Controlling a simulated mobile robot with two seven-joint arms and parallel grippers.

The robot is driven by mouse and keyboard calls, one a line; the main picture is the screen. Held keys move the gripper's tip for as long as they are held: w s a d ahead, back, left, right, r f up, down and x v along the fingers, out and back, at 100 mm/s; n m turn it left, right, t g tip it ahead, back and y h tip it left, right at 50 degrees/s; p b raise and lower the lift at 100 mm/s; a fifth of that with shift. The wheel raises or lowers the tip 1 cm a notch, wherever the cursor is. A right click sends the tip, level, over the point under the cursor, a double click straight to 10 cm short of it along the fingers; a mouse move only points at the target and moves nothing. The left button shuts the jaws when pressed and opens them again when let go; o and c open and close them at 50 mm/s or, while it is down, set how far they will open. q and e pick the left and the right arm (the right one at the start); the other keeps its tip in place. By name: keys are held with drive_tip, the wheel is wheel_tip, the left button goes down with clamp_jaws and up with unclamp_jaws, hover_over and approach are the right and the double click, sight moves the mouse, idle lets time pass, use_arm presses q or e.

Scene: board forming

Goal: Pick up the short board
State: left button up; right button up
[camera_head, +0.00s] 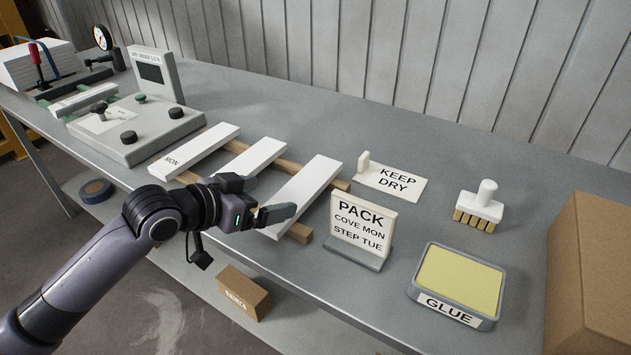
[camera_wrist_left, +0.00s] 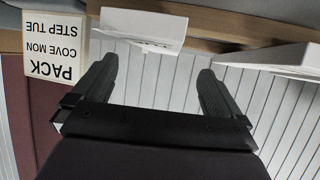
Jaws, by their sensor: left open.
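Three white boards lie side by side across wooden battens on the grey bench. The left board (camera_head: 195,150) is marked MON. The middle board (camera_head: 256,155) is partly hidden by my left gripper, so I cannot compare the full lengths. The right board (camera_head: 308,188) is the widest in the head view. My left gripper (camera_head: 272,197) is open and empty at the near end of the middle and right boards. In the left wrist view its fingers are spread apart (camera_wrist_left: 156,90), with one board's end (camera_wrist_left: 143,30) beyond them and another board (camera_wrist_left: 272,55) to the right.
A PACK sign (camera_head: 360,228) stands right of the boards, with a KEEP DRY plate (camera_head: 393,180) behind it. A yellow glue tray (camera_head: 458,275), a brush (camera_head: 480,205) and a cardboard box (camera_head: 595,270) are farther right. A gauge device (camera_head: 135,128) stands left.

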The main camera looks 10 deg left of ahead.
sight(298, 191)
use_arm(q)
drive_tip(key=shift+x, duration=3.8)
drive_tip(key=shift+d+r, duration=0.1)
drive_tip(key=shift+d, duration=0.05)
drive_tip(key=c, duration=1.3)
